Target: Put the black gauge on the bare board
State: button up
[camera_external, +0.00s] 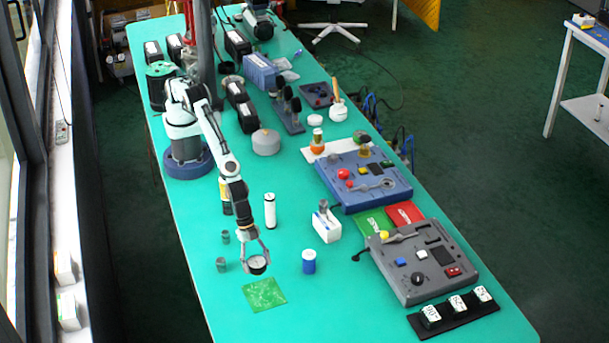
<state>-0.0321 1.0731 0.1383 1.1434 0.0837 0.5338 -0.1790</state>
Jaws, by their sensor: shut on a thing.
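The black gauge (258,267), round with a dark rim and a pale face, is between the fingers of my gripper (257,259). My gripper points down and is shut on the gauge. The bare board (264,294), a flat green square, lies on the table just in front of the gauge, lower in the picture. The gauge appears just beyond the board's far edge, not over its middle. Its exact height above the table is hard to tell.
A blue cylinder with a white top (309,262) stands right of the gauge. Small dark green cylinders (221,265) stand to the left. A white cylinder (270,211) stands behind. A grey panel (424,263) lies further right. The teal table (330,310) is clear around the board.

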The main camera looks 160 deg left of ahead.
jog(key=shift+w+f, duration=0.4)
jog(key=shift+w, duration=0.05)
jog(key=shift+w+a+f, duration=0.1)
jog(key=shift+f, duration=1.55)
jog(key=shift+f, duration=0.15)
jog(key=o, duration=1.2)
